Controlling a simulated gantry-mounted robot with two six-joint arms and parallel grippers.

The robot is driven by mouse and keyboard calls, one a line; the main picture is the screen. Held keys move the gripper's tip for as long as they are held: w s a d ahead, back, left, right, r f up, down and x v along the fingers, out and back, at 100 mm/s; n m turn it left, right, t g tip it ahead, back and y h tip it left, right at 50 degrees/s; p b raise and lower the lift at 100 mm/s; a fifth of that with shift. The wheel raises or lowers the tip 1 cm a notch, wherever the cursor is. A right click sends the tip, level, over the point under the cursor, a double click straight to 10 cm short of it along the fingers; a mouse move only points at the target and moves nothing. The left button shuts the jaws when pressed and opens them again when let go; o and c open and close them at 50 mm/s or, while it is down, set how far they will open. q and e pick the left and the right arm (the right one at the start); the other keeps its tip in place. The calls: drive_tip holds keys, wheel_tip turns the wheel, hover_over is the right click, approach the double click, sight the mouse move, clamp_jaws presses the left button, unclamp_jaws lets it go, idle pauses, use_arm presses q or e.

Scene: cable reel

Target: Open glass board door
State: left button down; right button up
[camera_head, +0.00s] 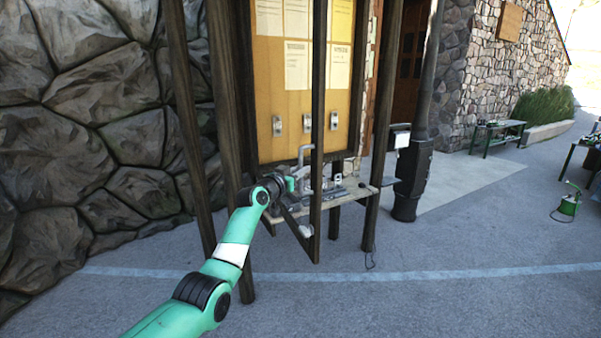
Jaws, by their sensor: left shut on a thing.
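The glass board door (317,120) has a dark wooden frame. It stands swung out at an angle from the notice board (268,85), with its lower rail slanting down toward me. The pane is clear and hard to make out. My left gripper (290,184) comes in from the left and is at the lower part of the door, shut on it. The fingertips are small, so the exact part held cannot be told. My right gripper is not in view.
A shelf (346,192) with metal parts sits below the board. Dark posts (381,120) stand beside it. A stone wall (70,150) is at left and a black bin-like post (411,175) at right. The pavement (450,300) in front is clear.

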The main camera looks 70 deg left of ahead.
use_arm(q)
drive_tip(key=shift+s+a+f, duration=0.15)
drive_tip(key=shift+a+f, duration=0.1)
drive_tip(key=c, duration=0.8)
unclamp_jaws()
drive_tip(key=shift+a+r, duration=0.1)
drive_tip(key=shift+c, duration=0.2)
drive_tip(key=shift+o, duration=0.2)
drive_tip(key=shift+r, duration=0.1)
drive_tip(key=shift+d, duration=0.25)
drive_tip(key=p+v, duration=0.4)
drive_tip(key=v, duration=0.7)
drive_tip(key=shift+s, duration=0.25)
drive_tip(key=shift+w+d, duration=0.1)
drive_tip(key=shift+d, duration=0.05)
